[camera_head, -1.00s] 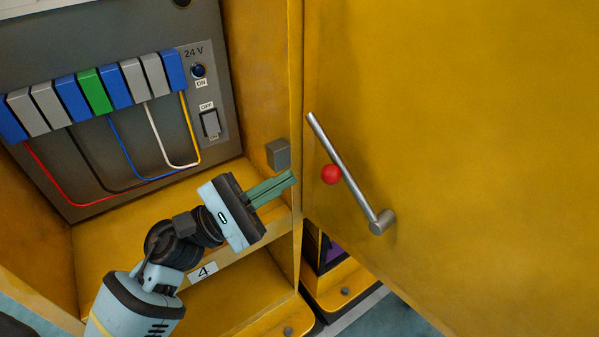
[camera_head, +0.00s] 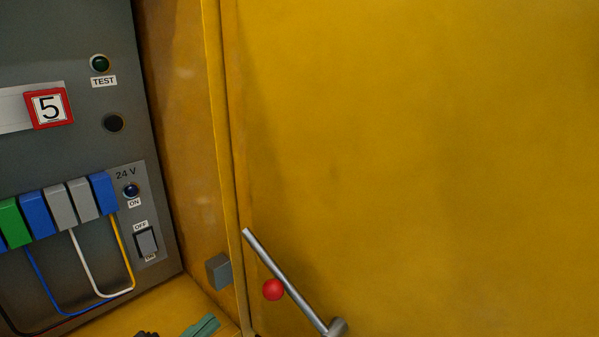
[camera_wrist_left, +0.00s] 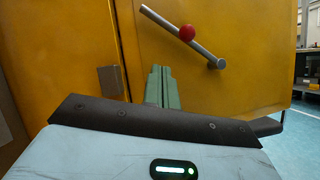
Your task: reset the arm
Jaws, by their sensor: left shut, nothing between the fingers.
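My left gripper (camera_head: 203,326) shows only its green fingertips at the bottom edge of the head view. In the left wrist view its green fingers (camera_wrist_left: 161,84) are together, with nothing between them. A grey metal lever (camera_head: 284,280) with a red ball (camera_head: 273,290) beside its rod slants on the yellow door (camera_head: 420,150). The lever also shows in the left wrist view (camera_wrist_left: 162,21), above and to the right of the fingers, apart from them. My right gripper is in neither view.
A grey block (camera_head: 219,272) sits on the cabinet wall near the door edge. Free floor (camera_wrist_left: 297,125) shows at right in the wrist view.

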